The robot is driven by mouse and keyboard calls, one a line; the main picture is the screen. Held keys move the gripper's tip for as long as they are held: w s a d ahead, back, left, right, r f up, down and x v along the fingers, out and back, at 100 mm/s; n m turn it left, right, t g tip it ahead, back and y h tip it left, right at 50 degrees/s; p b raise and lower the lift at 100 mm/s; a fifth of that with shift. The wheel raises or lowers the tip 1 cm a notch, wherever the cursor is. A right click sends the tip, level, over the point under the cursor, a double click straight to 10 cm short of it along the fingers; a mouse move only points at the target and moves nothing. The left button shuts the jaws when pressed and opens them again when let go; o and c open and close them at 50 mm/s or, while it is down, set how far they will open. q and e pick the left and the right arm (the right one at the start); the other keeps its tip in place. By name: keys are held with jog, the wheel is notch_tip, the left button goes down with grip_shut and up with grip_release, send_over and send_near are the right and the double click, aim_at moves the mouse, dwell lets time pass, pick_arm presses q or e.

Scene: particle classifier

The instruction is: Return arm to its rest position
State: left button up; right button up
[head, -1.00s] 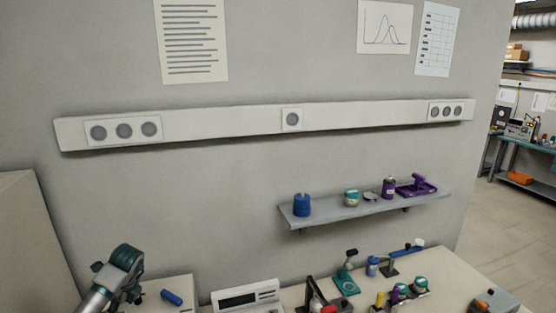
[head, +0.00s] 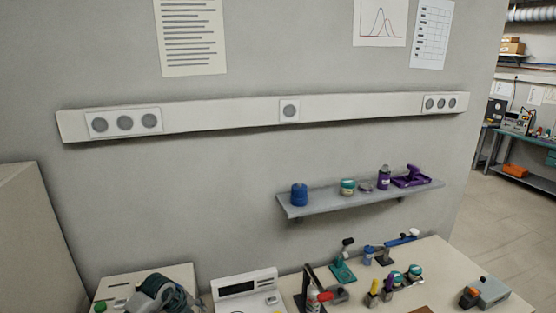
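Part of my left arm shows at the bottom left of the head view, low over the small left worktop (head: 180,270). Only its grey and dark teal links are seen. No fingers of the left gripper show, so its opening and any load are out of sight. My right arm and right gripper are not in view.
A grey device with a display (head: 246,287) stands right of the left worktop. The bench (head: 437,255) holds a teal stand (head: 343,271), small bottles and a grey box (head: 489,291). A wall shelf (head: 325,203) holds a blue container (head: 299,194) and a purple rack (head: 411,177).

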pick_arm(q)
jog(key=s+d+f+m+h, duration=0.1)
jog(key=s+d+m+h, duration=0.15)
jog(key=d+h, duration=0.75)
jog(key=s+d+r+n+t+h, duration=0.45)
jog(key=d+r+t, duration=0.35)
jog(key=d, duration=0.5)
jog(key=s+a+f+n+t+y, duration=0.2)
jog(key=a+f+n+t+y, duration=0.15)
jog(key=a+n+y, duration=0.45)
jog(key=s+a+f+n+t+y, duration=0.2)
jog(key=a+n+t+y, duration=0.25)
jog(key=n+y, duration=0.4)
jog(key=s+a+f+n+g+y, duration=0.2)
jog(key=s+a+f+n+g, duration=0.45)
jog(key=f, duration=0.45)
jog(key=s+d+f+g+h, duration=0.1)
jog(key=s+f+g, duration=0.4)
jog(key=s, duration=0.6)
jog(key=s+f+g, duration=0.5)
jog(key=s+f, duration=0.1)
jog(key=s, duration=0.5)
jog(key=s+f+g, duration=0.1)
jog(key=s+f, duration=0.2)
jog(key=f, duration=2.3)
jog(key=s+a+f+g, duration=0.1)
jog(key=s+a+f, duration=0.2)
jog(key=s+f, duration=1.3)
jog(key=shift+s, duration=0.7)
